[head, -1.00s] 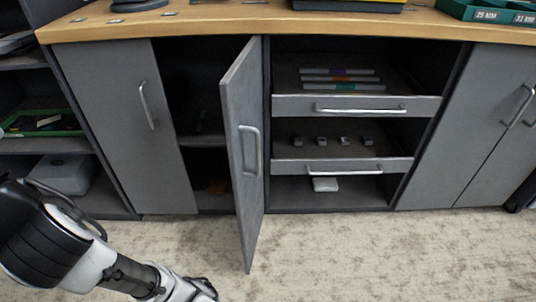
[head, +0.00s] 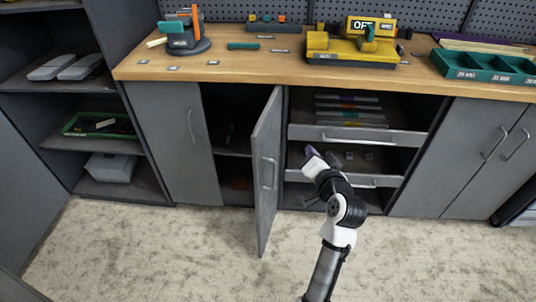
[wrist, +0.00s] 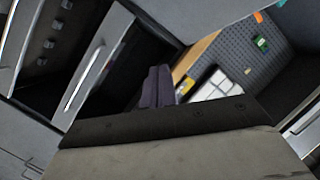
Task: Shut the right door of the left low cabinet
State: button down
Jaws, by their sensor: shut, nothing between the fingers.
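The left low cabinet (head: 172,150) stands under the wooden worktop. Its left door is shut. Its right door (head: 266,175) is grey with a bar handle and stands wide open, swung out toward me, baring a dark inside. My gripper (head: 309,152) is shut and empty, to the right of the open door, in front of the drawers. In the head view a gap shows between it and the door. The wrist view shows my dark purplish fingers (wrist: 158,88) together. I cannot tell if they touch anything.
Drawers (head: 343,135), partly pulled out, sit right of the door, behind my arm. A right cabinet (head: 460,160) has its doors shut. Open shelves (head: 100,125) stand at the left. The carpet in front is clear. Tools and a yellow device (head: 350,47) stand on the worktop.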

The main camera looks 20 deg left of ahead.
jog(key=s+f+m+g+y, duration=0.1)
jog(key=s+f+m+y, duration=0.15)
jog(key=s+f, duration=0.3)
jog(key=m+y+p, duration=0.3)
jog(key=m+p, duration=0.1)
send_near(260, 162)
jog(key=shift+g, duration=0.3)
jog(key=x, duration=0.5)
jog(key=shift+w+d+r, duration=0.1)
jog(key=shift+w+r, duration=0.2)
jog(key=shift+w, duration=0.35)
jog(key=shift+a+f, duration=0.1)
jog(key=shift+a, duration=0.3)
jog(key=shift+s+a+h, duration=0.1)
jog(key=shift+h, duration=0.15)
